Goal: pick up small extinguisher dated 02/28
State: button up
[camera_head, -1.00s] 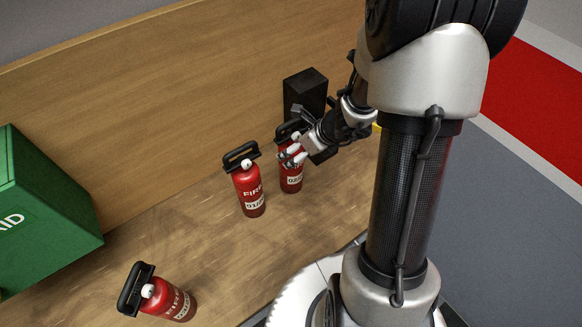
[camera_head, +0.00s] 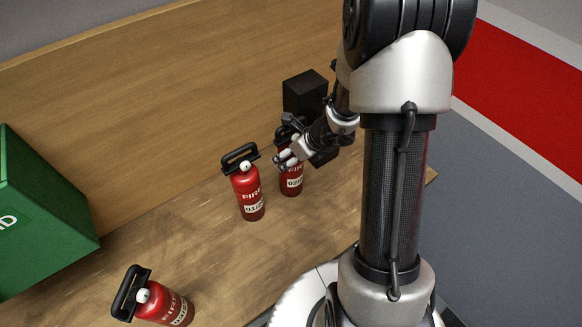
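Three small red extinguishers with black handles stand on the wooden bench. The one at the back right (camera_head: 291,184) has a label that seems to begin with 02; the rest is hard to read. My gripper (camera_head: 284,161) is in front of its upper part and hides part of its top and handle. I cannot tell whether the fingers touch it or how far they are apart. The middle extinguisher (camera_head: 246,190) has a label that seems to begin with 01. The front left extinguisher (camera_head: 163,305) has a label too small to read.
A green first-aid box (camera_head: 40,215) stands at the left. A black block (camera_head: 304,92) stands behind the back right extinguisher. The wooden bench (camera_head: 150,240) has a back panel (camera_head: 170,100). Bare bench lies between the front left and middle extinguishers.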

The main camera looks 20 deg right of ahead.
grip_shut()
jog(key=shift+w+r, duration=0.1)
jog(key=shift+w, duration=0.05)
dwell(0.7)
